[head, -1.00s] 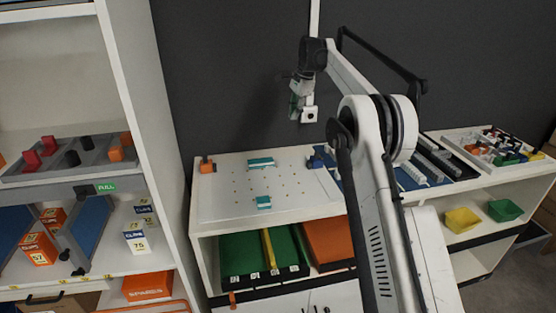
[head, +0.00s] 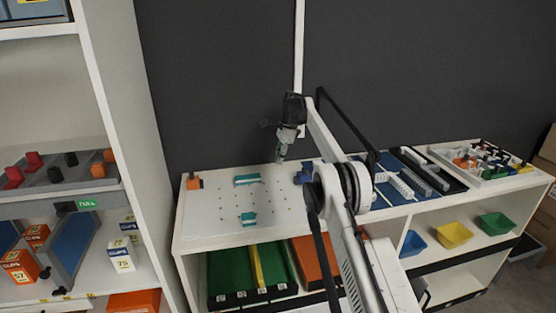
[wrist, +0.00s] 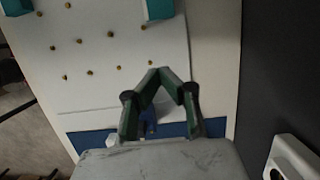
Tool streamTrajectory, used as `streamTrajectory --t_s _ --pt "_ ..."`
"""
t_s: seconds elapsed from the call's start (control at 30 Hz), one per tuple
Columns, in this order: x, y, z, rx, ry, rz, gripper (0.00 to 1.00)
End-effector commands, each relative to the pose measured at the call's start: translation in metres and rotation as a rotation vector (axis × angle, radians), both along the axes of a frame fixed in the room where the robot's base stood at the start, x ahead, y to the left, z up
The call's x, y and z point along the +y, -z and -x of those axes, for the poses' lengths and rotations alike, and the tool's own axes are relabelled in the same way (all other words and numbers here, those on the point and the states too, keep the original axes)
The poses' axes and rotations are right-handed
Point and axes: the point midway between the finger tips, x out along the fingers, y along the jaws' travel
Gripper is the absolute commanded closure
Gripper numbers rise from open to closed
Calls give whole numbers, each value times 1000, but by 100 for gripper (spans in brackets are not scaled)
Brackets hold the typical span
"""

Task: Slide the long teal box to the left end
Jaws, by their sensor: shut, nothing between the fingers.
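The long teal box (head: 247,180) lies toward the back of a white board (head: 208,212) with small pegs or holes. A shorter teal piece (head: 248,218) lies nearer the front. In the wrist view, part of the long box (wrist: 158,10) shows at the top edge, and part of the shorter one (wrist: 15,7) at the top left. My gripper (head: 280,159) is to the right of the long box, pointing down above the board and apart from it. In the wrist view its green fingertips (wrist: 162,74) meet with nothing between them.
An orange block (head: 193,182) stands at the board's left back corner. Blue pieces (head: 304,173) stand at its right end, partly behind my arm. A dark wall (head: 210,80) rises behind. A tall shelf (head: 120,90) stands at the left. The board's middle is mostly clear.

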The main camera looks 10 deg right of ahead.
Motion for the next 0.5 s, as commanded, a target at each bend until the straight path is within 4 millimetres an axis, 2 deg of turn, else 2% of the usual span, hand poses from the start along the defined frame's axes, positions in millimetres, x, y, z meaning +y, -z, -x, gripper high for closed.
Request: streamTrajectory --t_s 0.03,0.4,0.5 --pt "3 10 0 0 -1 0 100" --pt "18 73 0 0 -1 0 100" --pt "36 70 -1 0 -3 0 100"
